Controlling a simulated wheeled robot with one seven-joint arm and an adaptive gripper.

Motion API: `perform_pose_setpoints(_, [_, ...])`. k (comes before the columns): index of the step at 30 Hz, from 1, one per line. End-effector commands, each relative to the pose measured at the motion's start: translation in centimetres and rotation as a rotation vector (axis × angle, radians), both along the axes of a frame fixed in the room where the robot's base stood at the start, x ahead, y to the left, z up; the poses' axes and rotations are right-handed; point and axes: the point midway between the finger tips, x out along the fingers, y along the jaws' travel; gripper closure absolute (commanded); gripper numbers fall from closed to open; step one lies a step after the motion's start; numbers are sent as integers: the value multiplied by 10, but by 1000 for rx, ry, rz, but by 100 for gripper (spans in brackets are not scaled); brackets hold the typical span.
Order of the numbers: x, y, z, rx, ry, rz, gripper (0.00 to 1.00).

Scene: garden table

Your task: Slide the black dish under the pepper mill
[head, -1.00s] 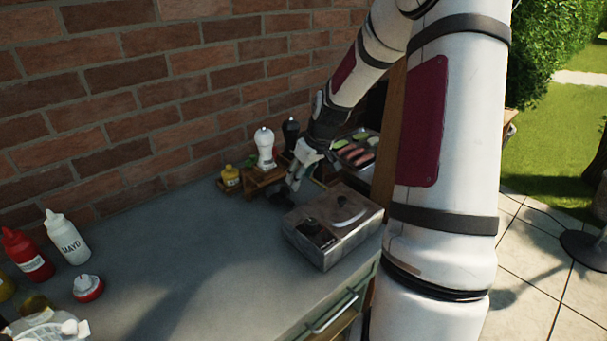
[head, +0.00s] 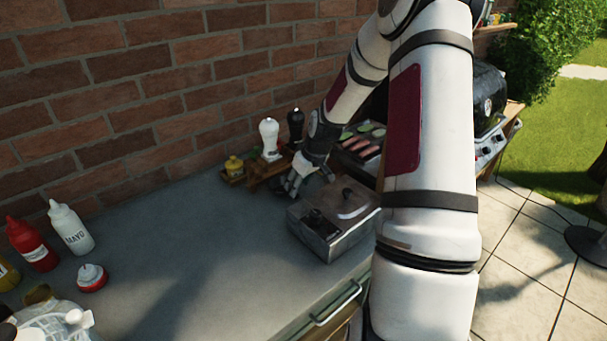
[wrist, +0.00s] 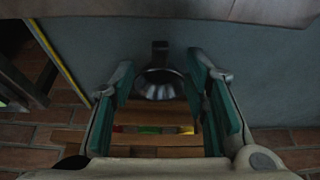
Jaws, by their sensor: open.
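The black pepper mill (head: 296,125) stands upright at the back by the brick wall, beside a white mill (head: 269,135), on a small wooden stand (head: 262,173). My gripper (head: 288,188) is low over the counter, between the stand and a metal box. In the wrist view my gripper (wrist: 168,100) has its green-padded fingers apart. A dark, round, fluted dish with a short handle (wrist: 158,86) shows between and beyond the fingertips; it looks like the black dish. I cannot tell whether the fingers touch it. In the head view the dish is mostly hidden by my gripper.
The metal box (head: 335,222) sits close in front of my gripper. A small yellow jar (head: 234,167) is left of the stand. A food tray (head: 362,140) and a grill (head: 488,105) are to the right. Squeeze bottles (head: 70,229) stand far left; the middle counter is clear.

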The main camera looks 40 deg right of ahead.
Motion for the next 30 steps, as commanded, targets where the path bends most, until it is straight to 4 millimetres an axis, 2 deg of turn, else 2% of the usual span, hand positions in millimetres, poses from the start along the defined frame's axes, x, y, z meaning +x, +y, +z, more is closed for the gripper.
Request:
perform_pose_setpoints(3, [8,1,-20,2,2,2,58])
perform_pose_setpoints(9, [17,1,-42,1,1,0,58])
perform_pose_setpoints(15, [21,1,-50,0,0,1,58])
perform_pose_setpoints(23, [21,1,-51,0,0,0,58])
perform_pose_setpoints(26, [21,1,-51,0,0,0,76])
perform_pose_setpoints(29, [21,1,-51,0,0,0,99])
perform_pose_setpoints(30, [21,1,-51,0,0,0,100])
